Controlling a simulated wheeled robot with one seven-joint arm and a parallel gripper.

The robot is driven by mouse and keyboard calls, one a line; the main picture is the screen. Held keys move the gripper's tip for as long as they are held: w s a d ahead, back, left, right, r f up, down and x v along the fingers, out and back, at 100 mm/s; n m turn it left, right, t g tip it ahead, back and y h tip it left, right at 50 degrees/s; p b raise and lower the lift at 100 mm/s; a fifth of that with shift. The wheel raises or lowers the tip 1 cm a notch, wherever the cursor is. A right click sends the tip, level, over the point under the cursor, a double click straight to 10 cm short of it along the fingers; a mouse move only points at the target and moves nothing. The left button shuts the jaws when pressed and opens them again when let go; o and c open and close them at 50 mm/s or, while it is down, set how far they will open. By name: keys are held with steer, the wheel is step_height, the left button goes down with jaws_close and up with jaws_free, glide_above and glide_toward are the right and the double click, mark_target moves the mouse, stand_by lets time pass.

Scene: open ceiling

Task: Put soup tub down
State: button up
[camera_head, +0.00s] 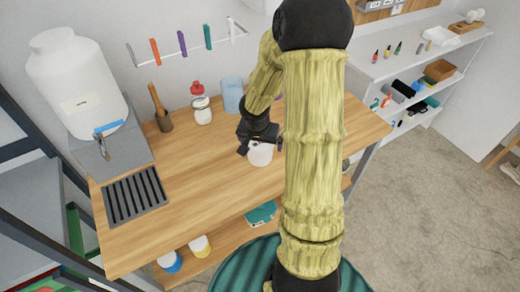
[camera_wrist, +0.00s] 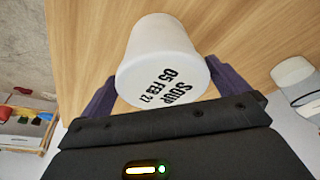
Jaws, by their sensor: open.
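The soup tub (camera_wrist: 158,52) is a white round tub with black lettering reading "SOUP 05 FEB 27". In the wrist view it is on the wooden counter, between the two dark fingers of my gripper (camera_wrist: 165,88). The fingers stand on either side of it, and it looks close to both; whether they touch it I cannot tell. In the head view the tub (camera_head: 260,154) stands on the wooden counter (camera_head: 205,180), under my gripper (camera_head: 258,142). My arm hides the counter to the right of it.
A blue translucent container (camera_head: 232,95) and a white jar with a red top (camera_head: 201,108) stand behind the tub. A mortar with a wooden pestle (camera_head: 163,121), a large white dispenser (camera_head: 75,85) and a black drain grid (camera_head: 135,195) are at left. The counter's front middle is clear.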

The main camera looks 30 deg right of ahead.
steer(key=shift+x, duration=1.05)
steer(key=shift+a, duration=0.1)
steer(key=shift+w, duration=0.15)
steer(key=c, duration=1.3)
steer(key=shift+o, duration=0.2)
steer(key=shift+r, duration=0.15)
steer(key=shift+r, duration=0.6)
step_height(320, 180, up, 9)
steer(key=p, duration=0.3)
steer(key=shift+f, duration=0.15)
